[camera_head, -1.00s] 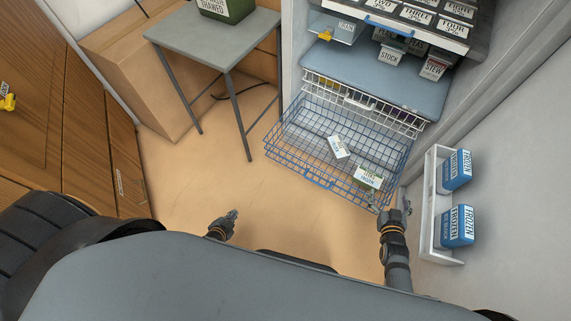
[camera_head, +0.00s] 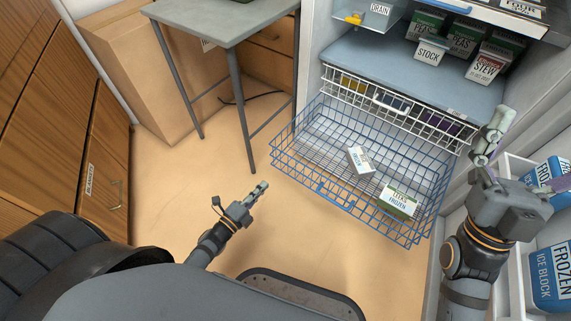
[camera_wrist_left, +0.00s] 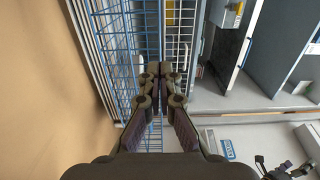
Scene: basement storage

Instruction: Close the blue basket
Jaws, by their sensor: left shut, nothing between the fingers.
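The blue wire basket (camera_head: 318,187) is pulled out of the cabinet over the floor. A small white box (camera_head: 360,160) and a green-and-white frozen leeks box (camera_head: 398,202) lie in it. My left gripper (camera_head: 259,190) is shut and empty, left of the basket's front and apart from it in the head view. In the left wrist view my left gripper (camera_wrist_left: 153,70) shows its fingers together, with blue wire mesh (camera_wrist_left: 122,48) beyond them. My right gripper (camera_head: 525,160) is open, with fingers spread, right of the basket near the white door shelf.
A white wire basket (camera_head: 395,106) sits inside the cabinet behind the blue one. The door shelf (camera_head: 512,262) with blue ice block boxes (camera_head: 552,278) stands at right. A grey table (camera_head: 215,22) stands at left. Floor in front of the basket is clear.

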